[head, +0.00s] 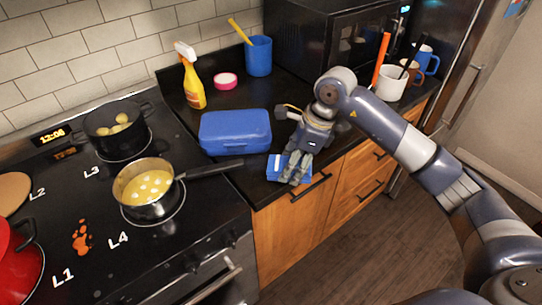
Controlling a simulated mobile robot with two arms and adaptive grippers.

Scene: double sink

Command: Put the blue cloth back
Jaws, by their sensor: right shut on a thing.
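The blue cloth (275,167) lies at the front edge of the black counter, to the right of the stove. It looks folded, with pale lines on its edge. My right gripper (293,174) points down over it with its fingers at the cloth's right part. The gripper is shut on the cloth and hides part of it. I cannot tell whether the cloth is lifted off the counter. My left gripper is not in view.
A blue box (235,131) stands just behind and left of the cloth. A pan (148,205) on the stove has its handle reaching towards the cloth. A spray bottle (191,80), pink roll (226,80), blue cup (258,56), microwave (300,45) and mugs (390,82) stand further back.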

